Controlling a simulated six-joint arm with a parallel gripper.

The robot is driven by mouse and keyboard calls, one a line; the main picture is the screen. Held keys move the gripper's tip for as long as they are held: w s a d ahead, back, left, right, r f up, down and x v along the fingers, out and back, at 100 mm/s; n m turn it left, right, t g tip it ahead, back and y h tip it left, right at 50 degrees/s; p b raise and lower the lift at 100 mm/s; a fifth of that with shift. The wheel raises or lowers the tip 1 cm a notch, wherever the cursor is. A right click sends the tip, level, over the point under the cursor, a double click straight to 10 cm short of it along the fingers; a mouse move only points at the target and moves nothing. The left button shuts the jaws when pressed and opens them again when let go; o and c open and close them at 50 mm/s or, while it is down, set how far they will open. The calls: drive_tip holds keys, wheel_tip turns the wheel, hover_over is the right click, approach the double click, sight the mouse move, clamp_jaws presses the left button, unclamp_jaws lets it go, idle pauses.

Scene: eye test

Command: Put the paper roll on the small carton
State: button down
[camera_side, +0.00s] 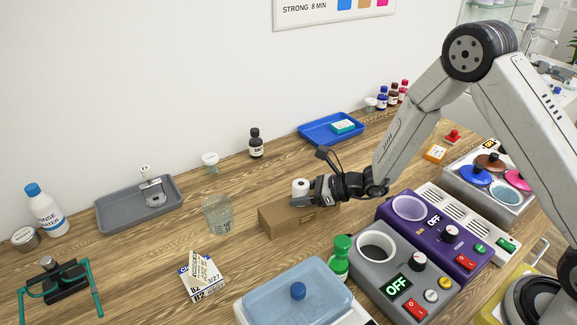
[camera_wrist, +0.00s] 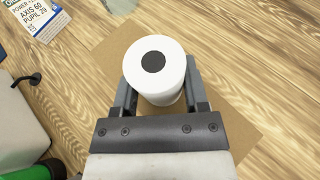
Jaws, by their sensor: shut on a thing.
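The paper roll (camera_side: 300,187) is white and upright, with a dark core hole in its top. My gripper (camera_side: 306,200) is shut on it; in the wrist view the roll (camera_wrist: 168,85) sits between the two grey fingers (camera_wrist: 158,92). The small carton (camera_side: 285,221) is a brown box on the wooden table, directly below the roll and gripper. In the wrist view the carton's top (camera_wrist: 112,62) spreads beneath the roll. I cannot tell whether the roll touches the carton top; its lower part is hidden by the fingers.
A glass beaker (camera_side: 217,214) stands left of the carton. A green-capped bottle (camera_side: 340,258) and a lidded blue tub (camera_side: 325,291) are in front. Grey and purple heater units (camera_side: 444,247) stand at right. Bare table (camera_side: 150,255) lies toward the left.

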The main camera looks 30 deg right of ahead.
drive_tip(key=shift+f, duration=0.1)
drive_tip(key=shift+c, duration=0.5)
unclamp_jaws()
drive_tip(key=v, duration=1.2)
